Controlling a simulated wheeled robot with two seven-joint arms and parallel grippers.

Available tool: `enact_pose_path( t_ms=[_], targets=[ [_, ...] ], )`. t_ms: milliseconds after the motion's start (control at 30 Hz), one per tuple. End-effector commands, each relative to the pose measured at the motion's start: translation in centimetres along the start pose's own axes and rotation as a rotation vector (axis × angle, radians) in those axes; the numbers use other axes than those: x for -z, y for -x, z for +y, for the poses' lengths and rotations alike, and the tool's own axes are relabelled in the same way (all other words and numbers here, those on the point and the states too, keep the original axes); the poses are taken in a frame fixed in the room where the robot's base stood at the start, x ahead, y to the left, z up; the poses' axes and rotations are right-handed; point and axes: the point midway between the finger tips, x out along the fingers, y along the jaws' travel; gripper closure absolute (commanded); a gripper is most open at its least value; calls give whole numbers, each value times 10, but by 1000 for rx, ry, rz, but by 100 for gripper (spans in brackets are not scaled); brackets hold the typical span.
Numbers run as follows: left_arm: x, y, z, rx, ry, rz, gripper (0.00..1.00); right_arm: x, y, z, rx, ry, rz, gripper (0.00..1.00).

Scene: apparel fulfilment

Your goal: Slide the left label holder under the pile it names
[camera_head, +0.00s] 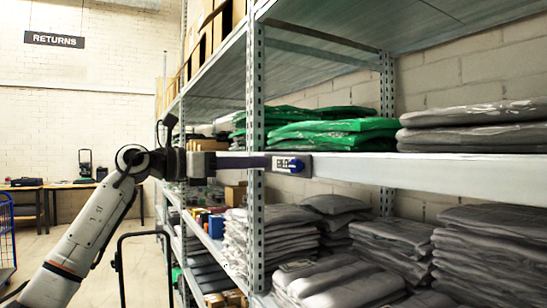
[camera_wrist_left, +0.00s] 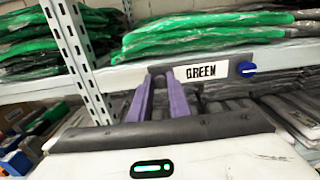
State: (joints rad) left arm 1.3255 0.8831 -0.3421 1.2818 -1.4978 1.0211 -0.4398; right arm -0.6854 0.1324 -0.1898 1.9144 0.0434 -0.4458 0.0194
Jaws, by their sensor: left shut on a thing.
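The label holder (camera_head: 291,165) is a short strip with a white label and a blue knob at its right end. In the left wrist view its label reads GREEN (camera_wrist_left: 201,72). It lies against the front edge of the middle shelf, just right of the metal upright. My left gripper (camera_head: 268,163) reaches in from the left, its purple fingers shut on the holder's left end (camera_wrist_left: 163,76). A pile of green bagged garments (camera_head: 335,130) lies on the shelf above and to the right of the holder; it also shows in the wrist view (camera_wrist_left: 195,36). My right gripper is out of view.
The metal upright (camera_head: 255,110) stands behind my left gripper. Grey bagged garments (camera_head: 475,137) lie further right on the same shelf. The shelf edge (camera_head: 430,169) right of the holder is clear. Grey piles (camera_head: 270,235) fill the shelf below.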

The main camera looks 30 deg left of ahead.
Motion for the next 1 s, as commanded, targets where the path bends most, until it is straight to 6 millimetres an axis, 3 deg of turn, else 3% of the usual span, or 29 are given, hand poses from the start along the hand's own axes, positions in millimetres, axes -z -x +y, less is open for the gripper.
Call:
enact_pose_path(
  t_ms=[300,333,433,767,1000],
  targets=[
    [0,1,2,-3,-1,0,100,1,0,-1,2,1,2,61],
    [0,1,2,-3,-1,0,80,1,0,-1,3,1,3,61],
    [0,0,2,-2,-1,0,65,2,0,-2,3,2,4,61],
    [1,3,1,-1,-1,0,65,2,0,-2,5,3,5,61],
    [3,41,3,-6,-1,1,65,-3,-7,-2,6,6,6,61]
  ],
)
